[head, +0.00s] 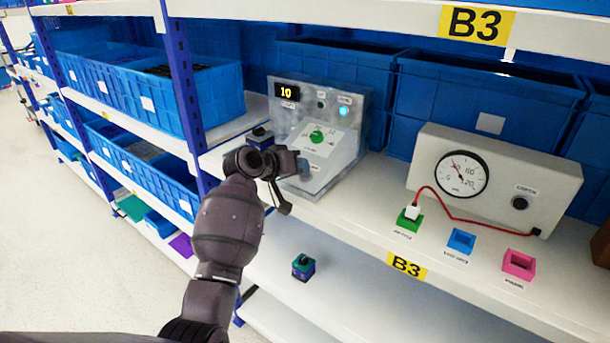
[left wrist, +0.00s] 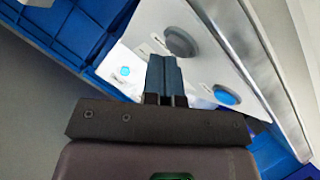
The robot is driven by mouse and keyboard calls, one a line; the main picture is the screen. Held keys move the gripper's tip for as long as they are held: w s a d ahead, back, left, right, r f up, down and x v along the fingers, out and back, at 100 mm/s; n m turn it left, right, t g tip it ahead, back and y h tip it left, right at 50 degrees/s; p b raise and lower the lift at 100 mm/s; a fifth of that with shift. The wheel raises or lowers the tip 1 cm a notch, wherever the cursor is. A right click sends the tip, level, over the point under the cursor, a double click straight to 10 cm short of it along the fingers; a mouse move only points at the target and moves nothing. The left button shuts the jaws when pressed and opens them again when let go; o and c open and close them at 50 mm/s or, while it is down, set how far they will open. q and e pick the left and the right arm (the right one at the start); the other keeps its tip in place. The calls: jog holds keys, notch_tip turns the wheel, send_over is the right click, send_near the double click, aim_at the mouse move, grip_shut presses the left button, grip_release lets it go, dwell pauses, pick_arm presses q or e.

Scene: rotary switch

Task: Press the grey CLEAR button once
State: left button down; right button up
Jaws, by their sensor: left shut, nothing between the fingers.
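My left gripper (head: 302,168) is shut and empty, close in front of the sloped panel. Its fingers (left wrist: 164,76) show between the two buttons in the wrist picture; contact cannot be told. In the head view my gripper covers the panel's lower left.
A gauge box (head: 555,184) stands to the right, with a red cable (head: 450,214) plugged into a green socket (head: 408,221). Blue (head: 461,241) and pink (head: 518,264) sockets sit beside it. Blue bins (head: 490,100) line the back. A blue shelf post (head: 183,95) rises left of my gripper.

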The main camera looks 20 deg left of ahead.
pick_arm(q)
jog(key=shift+f, duration=0.25)
dwell(0.4)
jog(key=shift+s+r+p, duration=0.15)
jog(key=shift+r+p, duration=0.55)
jog(key=shift+p, duration=0.1)
jog(key=shift+s+r, duration=0.1)
